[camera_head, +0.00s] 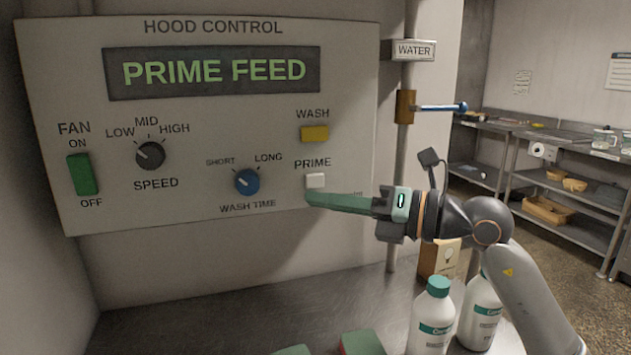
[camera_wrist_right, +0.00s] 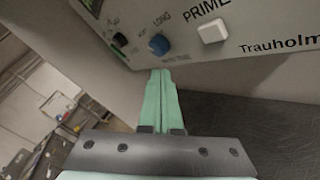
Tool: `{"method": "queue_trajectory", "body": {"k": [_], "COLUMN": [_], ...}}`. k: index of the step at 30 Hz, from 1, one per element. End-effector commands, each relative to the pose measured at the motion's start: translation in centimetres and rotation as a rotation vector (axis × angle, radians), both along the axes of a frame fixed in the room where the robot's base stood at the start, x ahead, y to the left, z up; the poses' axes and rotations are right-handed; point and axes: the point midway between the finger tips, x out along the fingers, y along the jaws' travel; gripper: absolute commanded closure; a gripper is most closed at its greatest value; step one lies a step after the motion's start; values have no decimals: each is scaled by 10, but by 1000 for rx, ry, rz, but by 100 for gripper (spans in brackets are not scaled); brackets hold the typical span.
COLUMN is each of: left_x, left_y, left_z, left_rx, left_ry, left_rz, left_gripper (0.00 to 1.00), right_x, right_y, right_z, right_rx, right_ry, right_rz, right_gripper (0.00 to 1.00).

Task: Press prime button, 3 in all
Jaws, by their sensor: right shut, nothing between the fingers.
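The hood control panel (camera_head: 220,100) carries a white square button (camera_head: 315,180) under the label PRIME. The PRIME button (camera_wrist_right: 213,31) also shows in the right wrist view, up and to the right of my fingertips. The panel's display (camera_head: 213,72) reads PRIME FEED in green. My right gripper (camera_head: 310,198) is shut and empty, its green fingers pointing left. In the head view its tips are just below the PRIME button. In the right wrist view the fingertips (camera_wrist_right: 161,74) are near the panel's lower edge, apart from the button. My left gripper is not in view.
The panel also has a yellow WASH button (camera_head: 315,133), a blue WASH TIME knob (camera_head: 246,182), a dark SPEED knob (camera_head: 150,155) and a green FAN switch (camera_head: 82,174). White bottles (camera_head: 432,318) stand on the counter (camera_head: 230,310) below. A WATER valve lever (camera_head: 440,107) is at right.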

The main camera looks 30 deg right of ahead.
Motion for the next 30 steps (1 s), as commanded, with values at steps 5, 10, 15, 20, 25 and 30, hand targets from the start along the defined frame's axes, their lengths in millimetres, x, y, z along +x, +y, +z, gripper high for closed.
{"method": "queue_trajectory", "body": {"k": [5,10,15,20,25,30], "left_x": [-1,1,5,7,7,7], "left_y": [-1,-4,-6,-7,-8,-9], "left_z": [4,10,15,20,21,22], "left_rx": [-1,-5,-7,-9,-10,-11], "left_ry": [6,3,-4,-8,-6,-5], "left_rz": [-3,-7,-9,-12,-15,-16], "left_gripper": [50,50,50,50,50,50], "right_x": [1,-6,-17,-28,-37,-42], "right_y": [30,41,34,16,-2,-10], "right_z": [-1,3,3,-3,-11,-15], "right_rx": [280,577,885,1140,1315,1382], "right_ry": [-59,-117,-172,-219,-258,-277], "right_rz": [69,97,83,39,-10,-33], "right_gripper": [100,100,100,100,100,100]}}
